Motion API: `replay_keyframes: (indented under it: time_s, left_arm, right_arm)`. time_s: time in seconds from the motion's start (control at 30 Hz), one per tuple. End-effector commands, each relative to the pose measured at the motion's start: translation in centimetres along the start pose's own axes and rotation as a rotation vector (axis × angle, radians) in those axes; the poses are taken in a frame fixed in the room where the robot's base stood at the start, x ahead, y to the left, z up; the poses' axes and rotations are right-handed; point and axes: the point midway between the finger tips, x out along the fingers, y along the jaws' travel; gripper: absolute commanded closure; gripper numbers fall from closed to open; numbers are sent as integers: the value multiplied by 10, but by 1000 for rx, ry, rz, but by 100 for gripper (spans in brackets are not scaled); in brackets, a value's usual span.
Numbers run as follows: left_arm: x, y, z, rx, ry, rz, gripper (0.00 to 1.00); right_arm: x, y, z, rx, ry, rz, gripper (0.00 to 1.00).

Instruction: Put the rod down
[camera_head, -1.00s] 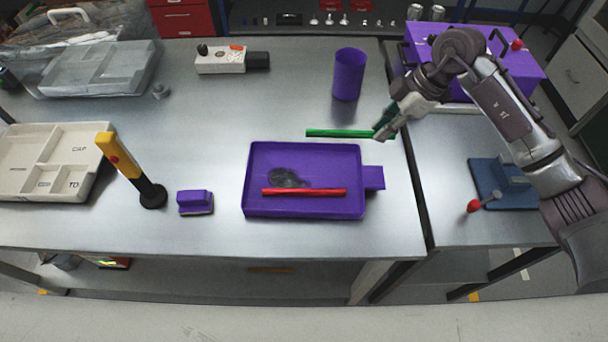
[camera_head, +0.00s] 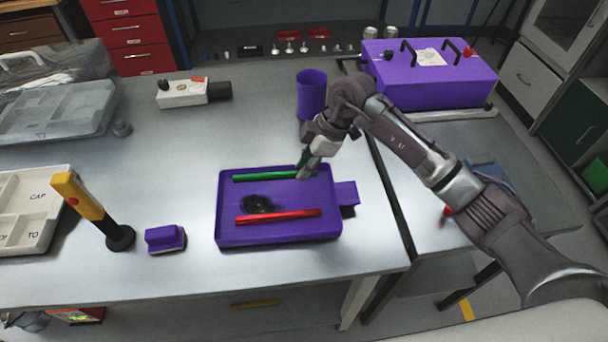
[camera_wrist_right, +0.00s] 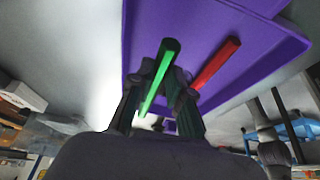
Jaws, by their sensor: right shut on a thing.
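My right gripper (camera_head: 304,172) is shut on the right end of a green rod (camera_head: 264,176). The rod is level and lies over the back part of the purple tray (camera_head: 228,228); I cannot tell whether it touches the tray. In the right wrist view the green rod (camera_wrist_right: 160,75) stands out between the fingers (camera_wrist_right: 160,100). A red rod (camera_head: 278,215) lies in the front part of the tray, and it also shows in the right wrist view (camera_wrist_right: 215,62). My left gripper is not in view.
A purple cup (camera_head: 311,92) stands behind the tray. A purple block (camera_head: 165,238) and a yellow-handled tool (camera_head: 84,202) stand at its left. A dark round patch (camera_head: 257,204) is in the tray. A purple box (camera_head: 430,78) is at the back right.

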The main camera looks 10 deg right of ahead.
Motion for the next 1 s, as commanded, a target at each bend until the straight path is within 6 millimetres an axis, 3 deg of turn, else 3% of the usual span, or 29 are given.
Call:
replay_keyframes:
  time_s: [0.37,0.73,0.77,0.8,0.9,1.0]
  left_arm:
    - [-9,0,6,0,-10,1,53]
    - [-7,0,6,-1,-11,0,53]
    - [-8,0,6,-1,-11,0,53]
    - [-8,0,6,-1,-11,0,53]
    - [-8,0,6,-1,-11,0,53]
    - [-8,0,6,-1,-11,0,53]
  right_arm:
    - [37,0,15,0,0,-1,100]
    - [42,1,17,-1,0,0,100]
    - [41,1,17,-1,0,0,77]
    - [41,1,17,-1,0,0,70]
    - [41,1,17,-1,0,0,57]
    - [41,1,17,-1,0,0,57]
